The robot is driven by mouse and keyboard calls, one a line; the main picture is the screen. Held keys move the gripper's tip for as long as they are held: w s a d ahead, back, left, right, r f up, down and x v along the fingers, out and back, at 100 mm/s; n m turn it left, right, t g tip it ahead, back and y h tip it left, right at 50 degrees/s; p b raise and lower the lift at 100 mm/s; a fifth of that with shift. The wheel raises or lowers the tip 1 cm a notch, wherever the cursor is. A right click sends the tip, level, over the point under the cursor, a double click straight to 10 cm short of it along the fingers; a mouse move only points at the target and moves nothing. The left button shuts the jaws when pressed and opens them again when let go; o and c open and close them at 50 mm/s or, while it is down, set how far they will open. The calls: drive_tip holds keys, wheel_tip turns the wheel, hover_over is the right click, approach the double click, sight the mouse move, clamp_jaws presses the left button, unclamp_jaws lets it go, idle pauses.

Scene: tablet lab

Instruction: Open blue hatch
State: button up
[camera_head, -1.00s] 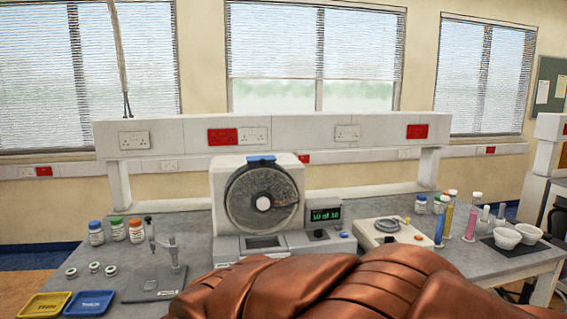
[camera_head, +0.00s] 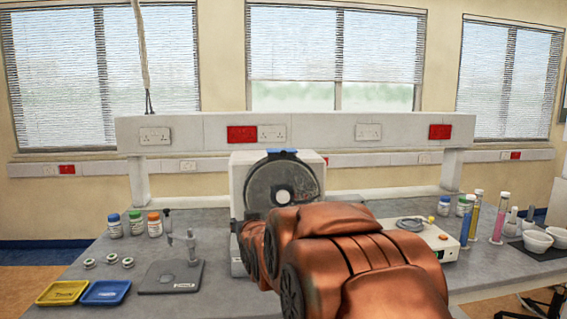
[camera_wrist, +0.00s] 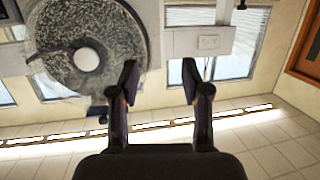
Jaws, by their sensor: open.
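The blue hatch (camera_head: 282,151) is a small blue piece on top of the white machine (camera_head: 237,178), above its round drum (camera_head: 262,187). It looks closed, lying flat along the top edge. In the wrist view, which appears upside down, the speckled drum (camera_wrist: 115,30) fills the upper left. A small dark piece (camera_wrist: 97,113) at its edge may be the hatch, but it is too dim to be sure. My gripper (camera_wrist: 160,78) is open and empty, its fingers apart from the machine in the picture. In the head view my arm hides the gripper and the machine's lower right.
Bottles (camera_head: 135,223), a small stand (camera_head: 172,277) and yellow (camera_head: 62,292) and blue (camera_head: 106,292) trays are on the left of the bench. A scale (camera_head: 428,238), cylinders (camera_head: 472,220) and white bowls (camera_head: 537,241) are on the right. A socket shelf (camera_head: 320,130) runs behind the machine.

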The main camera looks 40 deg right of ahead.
drive_tip(key=d+r+m+t+h, duration=0.1)
drive_tip(key=d+r+t+h, duration=0.15)
drive_tip(key=d+r, duration=0.3)
drive_tip(key=m+t+h+b, duration=0.1)
drive_tip(key=t+h+b, duration=0.1)
drive_tip(key=h, duration=0.2)
approach(284, 155)
drive_tip(key=w, duration=0.1)
drive_tip(key=shift+s+r+p+x, duration=0.15)
drive_tip(key=shift+p+x, duration=0.45)
drive_tip(key=shift+x, duration=1.55)
drive_tip(key=shift+s+r+p+x, duration=0.1)
drive_tip(key=shift+p+x, duration=0.5)
drive_tip(key=shift+x, duration=1.6)
drive_tip(key=shift+d, duration=0.1)
drive_tip(key=shift+f, duration=0.1)
clamp_jaws()
